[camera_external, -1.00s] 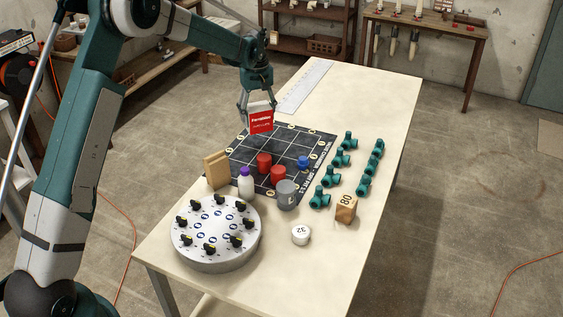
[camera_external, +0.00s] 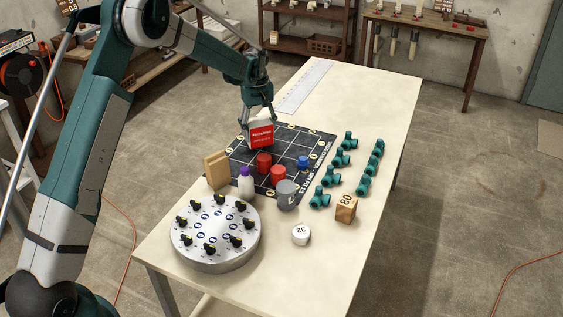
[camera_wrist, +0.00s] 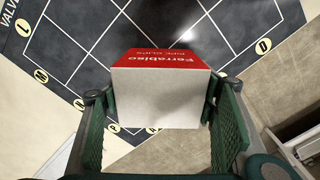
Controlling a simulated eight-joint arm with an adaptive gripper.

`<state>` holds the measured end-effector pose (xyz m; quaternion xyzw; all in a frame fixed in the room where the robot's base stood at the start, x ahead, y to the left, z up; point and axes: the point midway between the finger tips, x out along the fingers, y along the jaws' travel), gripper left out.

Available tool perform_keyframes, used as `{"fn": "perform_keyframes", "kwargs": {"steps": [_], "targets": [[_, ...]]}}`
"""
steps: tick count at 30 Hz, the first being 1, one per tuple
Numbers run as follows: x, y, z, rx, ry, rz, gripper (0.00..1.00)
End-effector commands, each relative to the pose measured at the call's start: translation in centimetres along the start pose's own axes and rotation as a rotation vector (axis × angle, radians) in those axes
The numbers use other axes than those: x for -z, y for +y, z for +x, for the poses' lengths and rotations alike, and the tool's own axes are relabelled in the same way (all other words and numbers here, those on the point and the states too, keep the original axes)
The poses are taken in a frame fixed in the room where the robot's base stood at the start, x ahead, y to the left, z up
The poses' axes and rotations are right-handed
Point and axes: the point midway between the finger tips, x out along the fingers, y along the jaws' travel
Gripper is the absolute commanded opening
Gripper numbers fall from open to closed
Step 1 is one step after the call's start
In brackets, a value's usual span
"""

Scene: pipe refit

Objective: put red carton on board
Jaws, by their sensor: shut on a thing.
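The red carton (camera_external: 262,135) has a red face with white lettering and pale sides. My gripper (camera_external: 260,113) is shut on it from above, at the far part of the dark gridded board (camera_external: 297,136). In the wrist view the carton (camera_wrist: 160,88) sits between the two green finger pads of my gripper (camera_wrist: 158,135), with the grid of the board (camera_wrist: 95,30) beyond it. The carton is at or just above the board; I cannot tell whether it touches.
Red cylinders (camera_external: 264,163), a blue piece (camera_external: 303,162) and a grey mug (camera_external: 287,195) stand on or by the board. A wooden block (camera_external: 217,170), a white bottle (camera_external: 246,184) and a round dial panel (camera_external: 216,235) are nearer. Teal pipe fittings (camera_external: 341,158) stand right.

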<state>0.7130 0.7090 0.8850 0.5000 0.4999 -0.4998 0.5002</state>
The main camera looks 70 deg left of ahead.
Motion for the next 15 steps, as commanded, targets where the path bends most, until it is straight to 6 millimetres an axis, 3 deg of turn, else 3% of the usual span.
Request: {"fn": "perform_keyframes", "kwargs": {"steps": [6, 15], "targets": [[0.0, 0.0, 2.0, 0.000, 0.000, 0.000, 0.40], [0.0, 0.0, 2.1, 0.000, 0.000, 0.000, 0.40]]}}
